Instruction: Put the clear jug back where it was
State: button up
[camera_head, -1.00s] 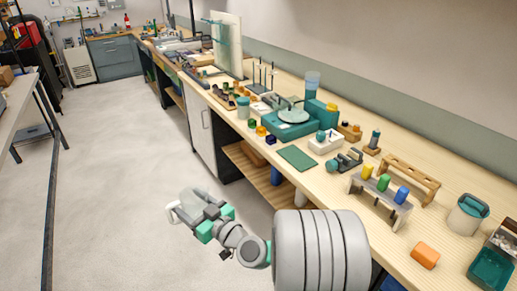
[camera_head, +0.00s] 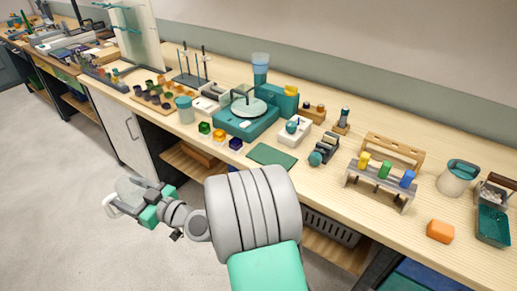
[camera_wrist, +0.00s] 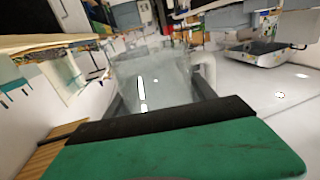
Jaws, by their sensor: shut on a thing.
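My gripper (camera_head: 146,203) is at the lower left of the head view, over the floor in front of the bench. It is shut on the clear jug (camera_head: 132,188), whose pale handle (camera_head: 112,207) points left. In the wrist view the see-through jug (camera_wrist: 150,80) stands just past the dark finger edge (camera_wrist: 150,122), with its handle (camera_wrist: 207,72) on the right. The jug is apart from the bench. The glass is faint, so its exact tilt and contents are hard to tell.
The wooden bench (camera_head: 330,200) runs along the wall. A bare green mat (camera_head: 272,154) lies near its front edge. Around it are a teal device (camera_head: 240,122), small coloured blocks (camera_head: 219,136), a tube rack (camera_head: 381,184), a lidded pot (camera_head: 457,180) and an orange block (camera_head: 440,231).

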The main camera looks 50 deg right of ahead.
jog(key=s+d+r+m+h+b, duration=0.2)
jog(key=d+h, duration=0.2)
jog(key=d, duration=0.6)
jog(key=s+d+r+m+h+b, duration=0.1)
jog(key=d+m+h, duration=0.2)
jog(key=d, duration=0.7)
jog(key=s+d+r+m+g+h+b, duration=0.35)
jog(key=s+d+m+h, duration=0.45)
jog(key=s+d, duration=1.2)
jog(key=shift+n+h, duration=0.8)
jog(key=shift+h, duration=0.1)
jog(key=w+d+f, duration=0.2)
jog(key=w+f, duration=0.1)
jog(key=w, duration=0.1)
jog(key=w+d+f+p, duration=0.1)
jog(key=w+d+f, duration=0.1)
jog(key=w+f, duration=0.1)
jog(key=w+d+f, duration=0.2)
jog(key=w+f, duration=0.1)
jog(key=w, duration=0.3)
jog(key=shift+w+d, duration=0.1)
jog(key=shift+d, duration=0.25)
notch_tip(320, 180, down, 3)
jog(key=shift+w+d, duration=0.1)
jog(key=shift+w, duration=0.05)
jog(key=shift+f, duration=0.3)
